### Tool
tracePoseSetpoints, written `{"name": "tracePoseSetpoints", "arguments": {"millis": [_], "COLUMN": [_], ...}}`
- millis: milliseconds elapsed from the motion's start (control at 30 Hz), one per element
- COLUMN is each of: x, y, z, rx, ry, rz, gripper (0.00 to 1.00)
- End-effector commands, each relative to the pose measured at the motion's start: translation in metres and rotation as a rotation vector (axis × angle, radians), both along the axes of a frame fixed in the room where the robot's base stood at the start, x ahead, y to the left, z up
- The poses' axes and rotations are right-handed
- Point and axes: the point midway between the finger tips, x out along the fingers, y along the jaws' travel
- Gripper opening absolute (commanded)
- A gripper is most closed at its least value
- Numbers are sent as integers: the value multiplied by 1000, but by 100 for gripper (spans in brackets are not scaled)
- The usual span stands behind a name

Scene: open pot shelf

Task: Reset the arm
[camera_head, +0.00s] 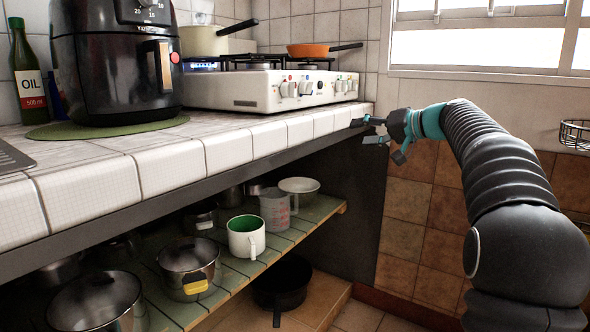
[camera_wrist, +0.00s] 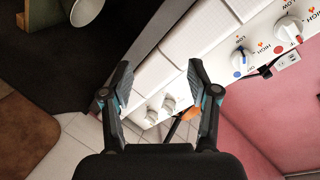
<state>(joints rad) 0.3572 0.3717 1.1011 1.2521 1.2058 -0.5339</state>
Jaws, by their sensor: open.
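My gripper (camera_head: 372,130) is at the right end of the tiled counter, near its front edge, with my arm reaching in from the right. In the wrist view my gripper (camera_wrist: 160,78) has its two dark fingers spread wide apart. Nothing is held between them. The white tiles of the counter edge (camera_wrist: 190,40) show behind and between the fingers. I cannot tell whether a finger touches the counter.
The counter carries a black air fryer (camera_head: 115,65), an oil bottle (camera_head: 27,75) and a white stove (camera_head: 270,90) with pans. On the green shelf below stand a mug (camera_head: 246,240), a measuring jug (camera_head: 275,212) and lidded pots (camera_head: 188,265). A wire basket (camera_head: 575,133) is at right.

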Motion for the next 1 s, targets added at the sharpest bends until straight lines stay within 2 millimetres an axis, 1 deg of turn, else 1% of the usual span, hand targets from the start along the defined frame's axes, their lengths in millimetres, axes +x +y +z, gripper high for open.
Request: {"name": "tracePoseSetpoints", "arguments": {"millis": [33, 100, 167, 200, 267, 300, 367, 400, 467, 500, 567, 600, 667, 700, 900, 1000], "x": [-6, -20, -38, -51, -75, -92, -119, -139, -168, -187, -216, -235, -262, -280, -362, -397], "y": [-4, -6, -6, -5, -3, -1, 2, 4, 6, 8, 10, 11, 13, 14, 18, 20], "z": [-26, -59, -84, -98, -117, -128, -143, -152, -164, -171, -180, -185, -192, -197, -212, -216], "rx": [-21, -63, -105, -135, -185, -221, -279, -317, -377, -417, -474, -513, -571, -608, -782, -856], "ry": [85, 201, 289, 342, 414, 456, 513, 544, 584, 605, 630, 643, 655, 660, 643, 611], "rz": [-36, -86, -123, -145, -177, -196, -219, -235, -253, -262, -273, -279, -285, -285, -269, -245], "gripper": [60, 60, 60, 60, 60, 60, 60, 60, 60, 60, 60, 60, 60, 60, 60, 60]}}
